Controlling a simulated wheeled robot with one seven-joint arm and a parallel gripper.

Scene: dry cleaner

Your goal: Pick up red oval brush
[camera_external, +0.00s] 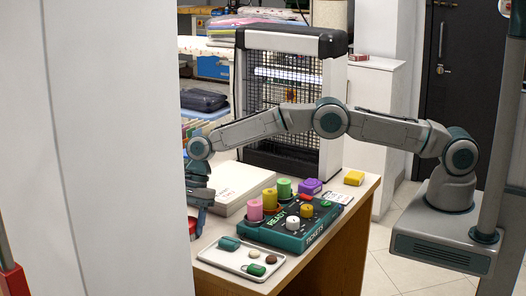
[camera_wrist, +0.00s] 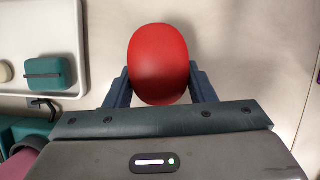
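The red oval brush (camera_wrist: 158,62) lies between the two fingers of my gripper (camera_wrist: 159,85) in the wrist view, its smooth rounded back facing the camera. A fingertip sits right at each side of it. I cannot tell whether the fingers press on it or stand just clear. In the external view my gripper (camera_external: 200,208) points down low over the left end of the counter. A small part of the red brush (camera_external: 192,226) shows below it, partly hidden by the pale wall panel in front.
A white tray (camera_wrist: 73,92) with a green block (camera_wrist: 49,73) lies left of the brush in the wrist view. In the external view, a green ticket box (camera_external: 290,237) with coloured rolls and a white box (camera_external: 234,180) stand close by on the wooden counter (camera_external: 338,222).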

